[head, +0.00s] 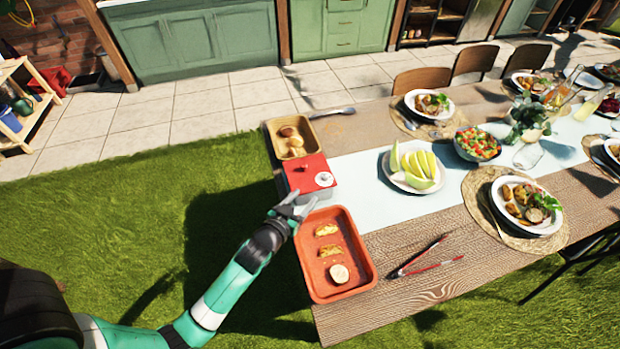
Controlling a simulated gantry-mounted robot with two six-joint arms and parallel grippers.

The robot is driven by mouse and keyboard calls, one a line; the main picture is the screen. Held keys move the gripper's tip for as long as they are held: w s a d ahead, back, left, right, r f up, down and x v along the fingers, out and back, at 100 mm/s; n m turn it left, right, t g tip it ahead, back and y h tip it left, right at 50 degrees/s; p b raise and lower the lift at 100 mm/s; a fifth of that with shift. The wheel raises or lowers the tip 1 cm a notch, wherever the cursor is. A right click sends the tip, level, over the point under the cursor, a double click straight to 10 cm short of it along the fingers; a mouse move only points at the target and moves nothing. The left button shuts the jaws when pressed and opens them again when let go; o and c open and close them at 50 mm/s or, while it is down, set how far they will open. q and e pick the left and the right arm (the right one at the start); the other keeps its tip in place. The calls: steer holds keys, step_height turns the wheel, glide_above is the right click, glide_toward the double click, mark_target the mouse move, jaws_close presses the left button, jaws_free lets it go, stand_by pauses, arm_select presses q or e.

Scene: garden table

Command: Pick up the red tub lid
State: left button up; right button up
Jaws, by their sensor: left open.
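The red tub lid (308,164) lies on top of a red tub (322,191) at the table's left end and has a small dark red knob. A small pale round thing shows at its right; I cannot tell whether it is a label or a separate object. My left gripper (293,207) is open and empty, just in front of the tub's near left corner, apart from the lid as far as I can see. My right gripper is not in view.
An orange-red tray (309,289) with several food pieces stands just in front of the gripper. A tan bread tray (274,144) stands behind the tub. Tongs (425,262) lie to the right. A melon plate (396,178) stands on the pale runner.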

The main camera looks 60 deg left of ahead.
arm_select(q)
steer(key=b, duration=0.2)
glide_toward(324, 178)
steer(key=x, duration=0.3)
steer(key=shift+a, duration=0.4)
steer(key=b+x, duration=0.2)
steer(key=x, duration=0.1)
steer(key=b+x, duration=0.1)
steer(key=shift+w+f, duration=0.25)
steer(key=shift+w, duration=0.15)
steer(key=shift+w+a, duration=0.1)
steer(key=shift+w, duration=0.1)
steer(key=shift+s, duration=0.1)
jaws_close()
